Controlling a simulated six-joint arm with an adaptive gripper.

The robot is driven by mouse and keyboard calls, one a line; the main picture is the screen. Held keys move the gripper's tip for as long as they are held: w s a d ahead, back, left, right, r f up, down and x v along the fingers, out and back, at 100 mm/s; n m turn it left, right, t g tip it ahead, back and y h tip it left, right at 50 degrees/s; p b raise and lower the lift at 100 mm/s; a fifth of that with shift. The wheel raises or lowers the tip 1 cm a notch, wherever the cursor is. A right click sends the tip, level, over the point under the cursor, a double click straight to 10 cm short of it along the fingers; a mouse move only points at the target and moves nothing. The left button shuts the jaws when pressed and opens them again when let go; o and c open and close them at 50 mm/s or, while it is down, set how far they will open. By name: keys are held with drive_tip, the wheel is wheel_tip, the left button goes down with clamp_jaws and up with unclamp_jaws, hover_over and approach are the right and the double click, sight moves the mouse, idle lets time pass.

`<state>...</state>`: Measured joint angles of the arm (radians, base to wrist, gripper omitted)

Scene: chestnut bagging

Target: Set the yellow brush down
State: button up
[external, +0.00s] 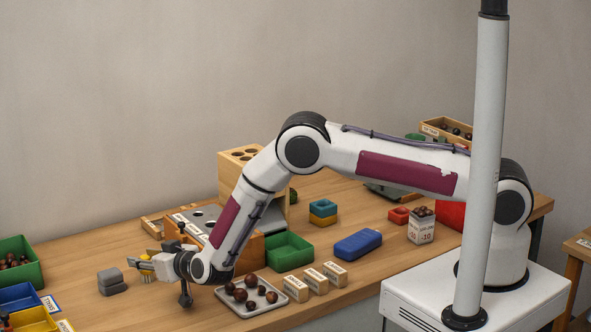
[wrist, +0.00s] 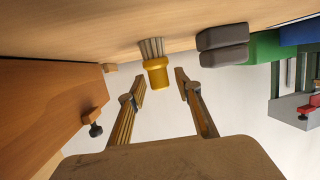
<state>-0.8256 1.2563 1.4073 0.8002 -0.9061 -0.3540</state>
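The yellow brush (wrist: 155,73) is ahead of my gripper in the wrist view, its pale bristles pointing to the wooden table surface at the top of the picture. My gripper (wrist: 161,82) has its two fingers spread, one to each side of the brush, with a visible gap on both sides. In the external view the brush (external: 147,272) is a small yellow patch at the end of my gripper (external: 143,261), low over the table's left part. The gripper hides much of it there. I cannot tell whether the bristles touch the table.
Two stacked grey blocks (external: 112,284) stand just left of the gripper, also in the wrist view (wrist: 222,46). A tray (external: 273,307) of chestnuts lies to the right. Green (external: 33,273) and blue (external: 20,298) bins are at the far left. A wooden stand (external: 250,243) is behind my arm.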

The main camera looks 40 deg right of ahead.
drive_tip(key=shift+v, duration=5.9)
drive_tip(key=shift+r, duration=0.1)
drive_tip(key=w+d+r+g+y, duration=0.1)
drive_tip(key=w+d+r, duration=0.15)
drive_tip(key=r, duration=0.45)
drive_tip(key=w+d+r+g, duration=0.1)
drive_tip(key=w+d+r, duration=0.15)
drive_tip(key=r, duration=0.35)
drive_tip(key=s+d+r+g, duration=0.1)
drive_tip(key=s+d+r, duration=0.1)
drive_tip(key=d+r, duration=0.4)
drive_tip(key=s+d+r+g, duration=0.2)
drive_tip(key=s+d+r, duration=0.1)
drive_tip(key=d+r, duration=0.4)
drive_tip(key=s+d+r+g+h, duration=0.1)
drive_tip(key=s+d+r, duration=0.2)
drive_tip(key=s+d, duration=0.45)
drive_tip(key=s+d+r+g, duration=0.1)
drive_tip(key=s+d+r, duration=0.1)
drive_tip(key=s+d, duration=0.5)
drive_tip(key=s+d+f+m+g+h, duration=0.1)
drive_tip(key=s+d+m+h, duration=0.1)
drive_tip(key=s+d, duration=1)
drive_tip(key=s, duration=0.4)
drive_tip(key=shift+d+f+g+h, duration=0.2)
drive_tip(key=shift+f+g+h, duration=0.05)
drive_tip(key=shift+g+h, duration=0.15)
